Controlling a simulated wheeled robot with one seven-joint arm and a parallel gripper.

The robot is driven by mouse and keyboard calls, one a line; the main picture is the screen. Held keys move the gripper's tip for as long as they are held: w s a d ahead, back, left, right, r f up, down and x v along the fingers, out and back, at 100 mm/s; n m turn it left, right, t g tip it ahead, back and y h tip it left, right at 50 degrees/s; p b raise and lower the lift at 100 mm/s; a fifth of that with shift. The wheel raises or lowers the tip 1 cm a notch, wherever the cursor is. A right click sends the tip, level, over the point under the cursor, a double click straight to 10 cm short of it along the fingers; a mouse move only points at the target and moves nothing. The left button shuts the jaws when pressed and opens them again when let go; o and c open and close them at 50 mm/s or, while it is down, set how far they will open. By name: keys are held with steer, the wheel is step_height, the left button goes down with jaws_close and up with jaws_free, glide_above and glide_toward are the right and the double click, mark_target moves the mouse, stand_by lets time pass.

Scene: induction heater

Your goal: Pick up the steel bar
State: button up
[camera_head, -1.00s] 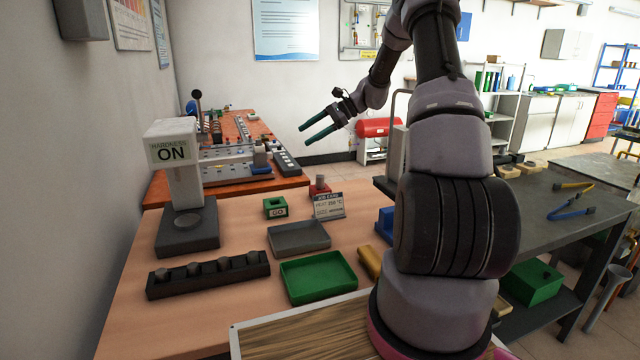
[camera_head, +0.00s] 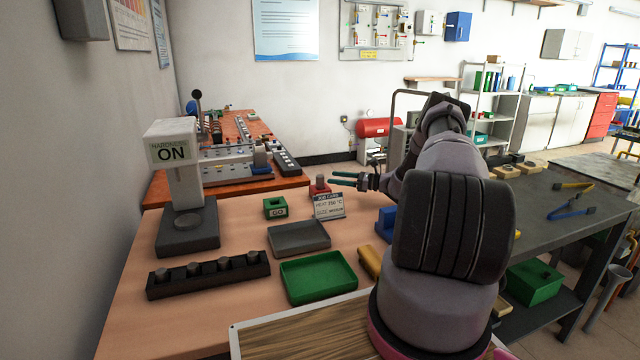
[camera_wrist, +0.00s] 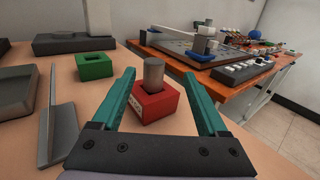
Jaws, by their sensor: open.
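A grey steel bar (camera_wrist: 154,75) stands upright in a red block (camera_wrist: 156,102) in the wrist view. In the head view the bar (camera_head: 319,179) and the red block (camera_head: 319,188) are small, behind the job card. My gripper (camera_head: 344,180) is open and empty, pointing left, just right of the red block. In the wrist view the two teal fingers of my gripper (camera_wrist: 160,74) are spread to the left and right of the bar in the picture. The bar appears beyond the jaws; the exact gap is hard to tell. The bar's lower end is hidden in the block.
A job card (camera_head: 329,205), a green GO block (camera_head: 275,207), a grey tray (camera_head: 299,238) and a green tray (camera_head: 318,277) are nearby. A hardness tester (camera_head: 186,236) and a dark rack (camera_head: 208,276) with several short cylinders stand at the left.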

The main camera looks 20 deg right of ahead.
mark_target(320, 182)
steer(key=x, duration=0.4)
steer(key=shift+w+a, duration=0.15)
steer(key=shift+a, duration=0.25)
steer(key=x, duration=0.5)
steer(key=shift+s+a+f, duration=0.1)
steer(key=shift+s+a, duration=0.15)
steer(key=shift+a, duration=0.05)
steer(key=shift+c, duration=0.3)
jaws_close()
